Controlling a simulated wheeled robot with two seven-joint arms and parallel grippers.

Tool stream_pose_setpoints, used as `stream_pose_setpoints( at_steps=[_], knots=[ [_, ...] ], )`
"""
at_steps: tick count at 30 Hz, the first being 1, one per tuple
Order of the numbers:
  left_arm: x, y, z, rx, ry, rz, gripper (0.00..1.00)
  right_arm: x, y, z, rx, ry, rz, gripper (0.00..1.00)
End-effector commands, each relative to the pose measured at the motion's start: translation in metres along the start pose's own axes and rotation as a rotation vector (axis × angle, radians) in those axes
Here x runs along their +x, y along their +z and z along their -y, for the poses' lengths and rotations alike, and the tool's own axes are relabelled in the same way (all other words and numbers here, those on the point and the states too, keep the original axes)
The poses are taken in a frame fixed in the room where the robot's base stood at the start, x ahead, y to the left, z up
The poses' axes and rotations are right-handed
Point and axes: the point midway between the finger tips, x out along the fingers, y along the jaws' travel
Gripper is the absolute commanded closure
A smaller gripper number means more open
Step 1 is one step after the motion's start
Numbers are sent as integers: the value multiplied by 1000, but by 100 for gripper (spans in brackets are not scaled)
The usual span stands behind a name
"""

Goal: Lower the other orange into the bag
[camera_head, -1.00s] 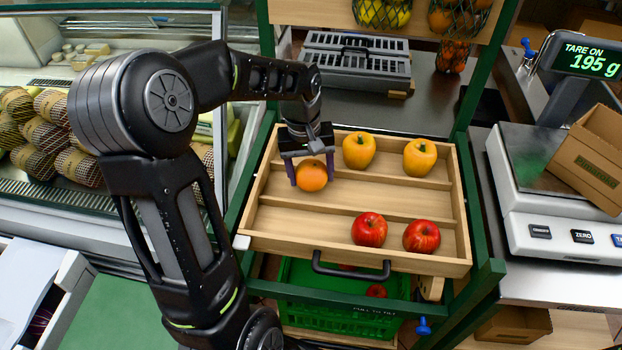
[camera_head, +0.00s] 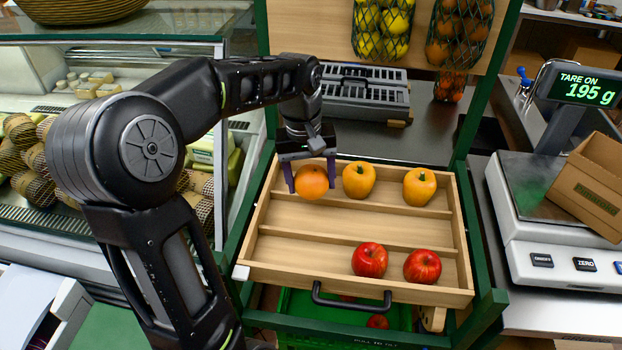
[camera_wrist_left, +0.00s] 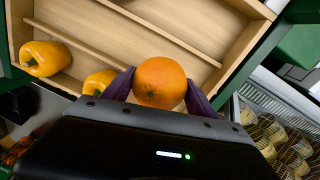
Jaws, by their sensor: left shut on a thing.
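My left gripper (camera_head: 311,178) is shut on an orange (camera_head: 312,182), with one dark finger on each side of it. The gripper and orange are at the back left of the wooden tray (camera_head: 345,290), seemingly raised above it. In the left wrist view the orange (camera_wrist_left: 160,82) sits between the purple-dark fingers, with the tray (camera_wrist_left: 150,40) beyond it. My right gripper is not in view.
Two yellow peppers (camera_head: 358,180) (camera_head: 419,187) stand in the tray's back row. Two red apples (camera_head: 370,260) (camera_head: 422,266) sit in its front row. A scale (camera_head: 540,200) with an open carton (camera_head: 590,185) stands at the right. Net bags of fruit (camera_head: 383,28) hang at the back.

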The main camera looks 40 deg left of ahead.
Motion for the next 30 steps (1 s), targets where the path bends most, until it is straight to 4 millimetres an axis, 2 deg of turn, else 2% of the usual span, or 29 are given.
stream_pose_setpoints(
  at_steps=[5,8,11,17,22,27,30],
  knots=[
    [1,0,-3,11,0,1,83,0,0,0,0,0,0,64],
    [7,0,-13,52,-1,6,83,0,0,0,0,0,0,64],
    [17,1,-32,132,-3,15,83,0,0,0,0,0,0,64],
    [49,12,-93,380,-5,41,83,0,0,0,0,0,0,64],
    [77,31,-144,593,-3,60,83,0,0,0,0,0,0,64],
    [93,44,-172,718,-1,69,83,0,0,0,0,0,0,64],
    [97,47,-178,742,0,71,83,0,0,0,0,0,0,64]
  ],
)
